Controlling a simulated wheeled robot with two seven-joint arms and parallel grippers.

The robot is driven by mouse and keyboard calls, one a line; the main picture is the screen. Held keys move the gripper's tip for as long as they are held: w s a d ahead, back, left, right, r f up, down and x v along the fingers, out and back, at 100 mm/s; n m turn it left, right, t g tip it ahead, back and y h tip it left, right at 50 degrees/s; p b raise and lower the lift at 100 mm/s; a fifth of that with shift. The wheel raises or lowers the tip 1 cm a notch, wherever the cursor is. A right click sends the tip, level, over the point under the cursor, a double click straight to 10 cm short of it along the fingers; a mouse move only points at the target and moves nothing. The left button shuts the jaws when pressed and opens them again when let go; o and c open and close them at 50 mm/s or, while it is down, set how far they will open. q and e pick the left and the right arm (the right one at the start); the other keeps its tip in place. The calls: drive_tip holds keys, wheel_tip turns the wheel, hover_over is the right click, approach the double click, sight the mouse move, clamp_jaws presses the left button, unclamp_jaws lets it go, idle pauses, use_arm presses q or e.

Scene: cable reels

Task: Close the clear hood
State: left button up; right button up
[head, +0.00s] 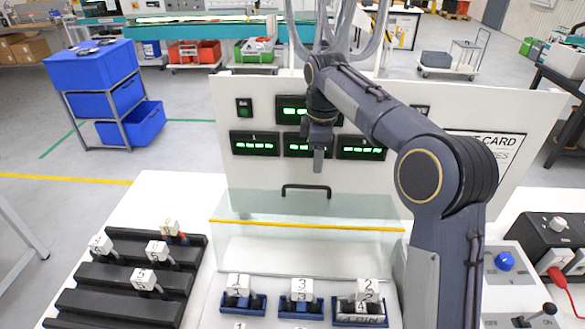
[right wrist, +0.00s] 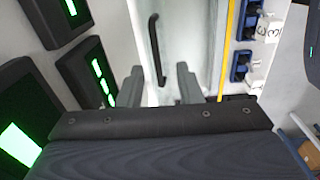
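The clear hood (head: 250,205) is a see-through pane with a yellow strip (head: 300,227) across it and a black bar handle (head: 306,187) near its far edge. I cannot tell its exact tilt. My right gripper (head: 319,165) hangs just above the handle, in front of the white back panel. In the right wrist view, my right gripper (right wrist: 161,80) has its two fingers apart with nothing between the tips. The handle (right wrist: 155,50) lies beyond them, in line with the gap; no contact shows. My left gripper is out of view.
Blue holders (head: 300,307) with numbered white blocks stand in front of the hood. A black rack (head: 125,280) with more blocks is at left. Green-lit displays (head: 255,144) are on the back panel (head: 230,105). A black control box (head: 550,240) is at right.

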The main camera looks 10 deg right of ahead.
sight(312, 186)
drive_tip(key=shift+w+a+f+n, duration=0.35)
drive_tip(key=shift+w+a, duration=0.2)
drive_tip(key=shift+w, duration=0.1)
wheel_tip(312, 186, down, 7)
drive_tip(key=shift+d+f, duration=0.1)
drive_tip(key=shift+f, duration=0.1)
clamp_jaws()
